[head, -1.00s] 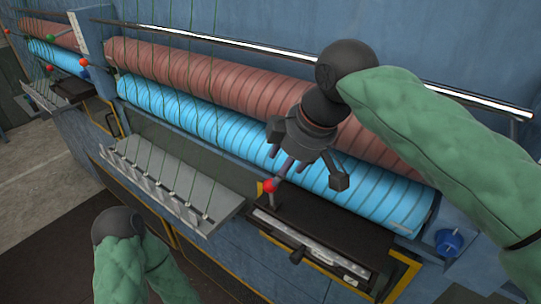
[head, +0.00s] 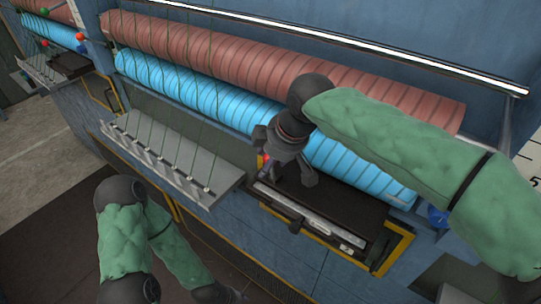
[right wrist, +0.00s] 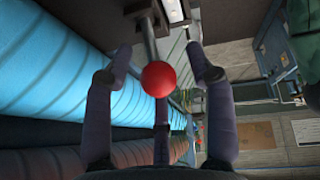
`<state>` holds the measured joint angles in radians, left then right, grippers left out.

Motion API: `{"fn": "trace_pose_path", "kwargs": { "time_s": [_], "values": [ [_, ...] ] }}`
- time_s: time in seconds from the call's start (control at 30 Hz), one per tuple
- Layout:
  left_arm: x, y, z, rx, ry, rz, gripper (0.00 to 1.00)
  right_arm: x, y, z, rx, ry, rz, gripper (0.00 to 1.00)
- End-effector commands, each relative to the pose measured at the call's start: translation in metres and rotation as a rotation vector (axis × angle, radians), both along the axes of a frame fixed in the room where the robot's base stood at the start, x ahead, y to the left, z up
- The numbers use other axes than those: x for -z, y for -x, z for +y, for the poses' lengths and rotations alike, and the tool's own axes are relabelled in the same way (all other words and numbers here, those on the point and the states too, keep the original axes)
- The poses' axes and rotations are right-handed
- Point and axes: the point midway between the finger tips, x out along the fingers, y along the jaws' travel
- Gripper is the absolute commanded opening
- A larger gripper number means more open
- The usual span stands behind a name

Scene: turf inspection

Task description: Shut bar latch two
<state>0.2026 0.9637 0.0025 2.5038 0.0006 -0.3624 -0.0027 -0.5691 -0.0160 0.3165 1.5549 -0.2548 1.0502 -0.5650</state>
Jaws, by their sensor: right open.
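A lever with a red ball knob (head: 263,160) stands at the near black box (head: 345,207) in the head view. I see no number on it. In the right wrist view the red ball (right wrist: 158,79) sits on a grey rod (right wrist: 147,38). My right gripper (head: 286,173) is open over the box's left end, with its fingers at the knob. In the right wrist view the open fingers (right wrist: 161,64) stand on both sides of the ball, with visible gaps. The lever's lower part is largely hidden in the head view.
A brown ribbed roll (head: 240,60) and a blue ribbed roll (head: 205,95) lie behind the box. A chrome bar (head: 400,60) runs above them. A grey tray with cords (head: 215,185) juts out left of the box. Another red knob (head: 80,37) shows far left.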

Motion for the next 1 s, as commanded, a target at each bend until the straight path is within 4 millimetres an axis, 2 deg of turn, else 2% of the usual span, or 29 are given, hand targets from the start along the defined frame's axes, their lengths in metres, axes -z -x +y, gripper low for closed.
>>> {"fn": "trace_pose_path", "kwargs": {
  "time_s": [0.27, 0.47, 0.5, 0.77, 1.0],
  "values": [
    [0.0, 0.0, 0.0, 0.0, 0.0, -0.001, 0.54, 0.002, -0.001, 0.0, 0.0, 0.001, 0.0, 0.56],
    [0.0, 0.0, 0.0, 0.0, 0.0, -0.001, 0.54, 0.002, -0.001, 0.0, 0.0, 0.0, 0.0, 0.02],
    [0.0, 0.0, 0.0, 0.0, 0.0, 0.0, 0.54, 0.002, 0.0, 0.0, 0.0, 0.001, 0.0, 0.0],
    [0.002, 0.0, 0.0, 0.0, 0.0, -0.001, 0.54, 0.002, 0.001, 0.001, -0.001, 0.009, -0.011, 0.0],
    [0.013, 0.0, 0.0, 0.0, 0.0, -0.001, 0.54, 0.005, 0.004, 0.004, -0.005, 0.074, -0.103, 0.0]
  ]
}}
